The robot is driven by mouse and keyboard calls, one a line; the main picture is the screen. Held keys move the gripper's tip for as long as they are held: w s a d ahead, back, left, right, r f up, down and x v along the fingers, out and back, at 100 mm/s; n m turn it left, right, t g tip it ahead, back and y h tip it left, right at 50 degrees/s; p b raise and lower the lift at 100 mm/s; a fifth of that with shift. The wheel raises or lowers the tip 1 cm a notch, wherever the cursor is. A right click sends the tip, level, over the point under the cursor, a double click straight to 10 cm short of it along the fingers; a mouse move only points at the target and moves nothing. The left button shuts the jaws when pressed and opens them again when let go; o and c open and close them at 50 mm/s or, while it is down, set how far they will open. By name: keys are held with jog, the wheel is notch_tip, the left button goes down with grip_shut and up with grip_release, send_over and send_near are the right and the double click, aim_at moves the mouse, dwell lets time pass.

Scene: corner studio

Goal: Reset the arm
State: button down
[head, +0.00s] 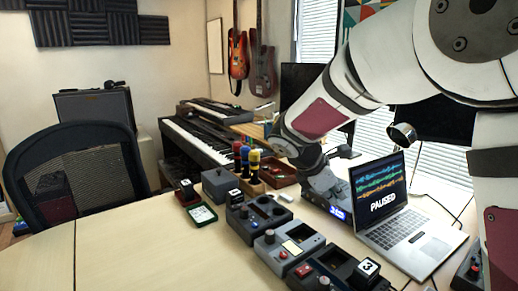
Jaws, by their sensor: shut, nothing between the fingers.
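My arm comes in from the right edge, bends at the top right and reaches left and down over the desk. My gripper (333,194) is at its end, low over the desk beside a small device with a blue display (338,212), to the left of the laptop. It is shut with nothing held. Its fingertips are small and hard to make out, and I cannot tell whether they touch the device.
A laptop (385,205) reading "PAUSED" stands close to my arm. Several boxes with knobs, including a grey one (289,245), line the desk. Coloured posts (245,160) stand behind them. The desk's left part (140,250) is clear, with a chair (75,175) behind.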

jog(key=s+d+r+m+g+y+p, duration=0.1)
jog(key=s+d+r+m+p, duration=0.1)
jog(key=s+r+m+p, duration=0.45)
jog(key=s+d+r+m+y+p, duration=0.1)
jog(key=s+d+r+m+p, duration=0.15)
jog(key=s+r, duration=0.8)
jog(key=s+a+r+m+y+p, duration=0.1)
jog(key=s+m+p, duration=0.1)
jog(key=s, duration=0.6)
jog(key=s+a+r+m+y+p, duration=0.1)
jog(key=s+r+m+y+p, duration=0.1)
jog(key=s+m, duration=0.3)
jog(key=s+a+r+m+t+y+p, duration=0.1)
jog(key=s+a+m+p, duration=0.1)
jog(key=s, duration=0.9)
jog(key=shift+r+m+y+p, duration=0.15)
jog(key=shift+m+y+p, duration=0.25)
jog(key=shift+m+p, duration=0.5)
jog(key=shift+w, duration=0.1)
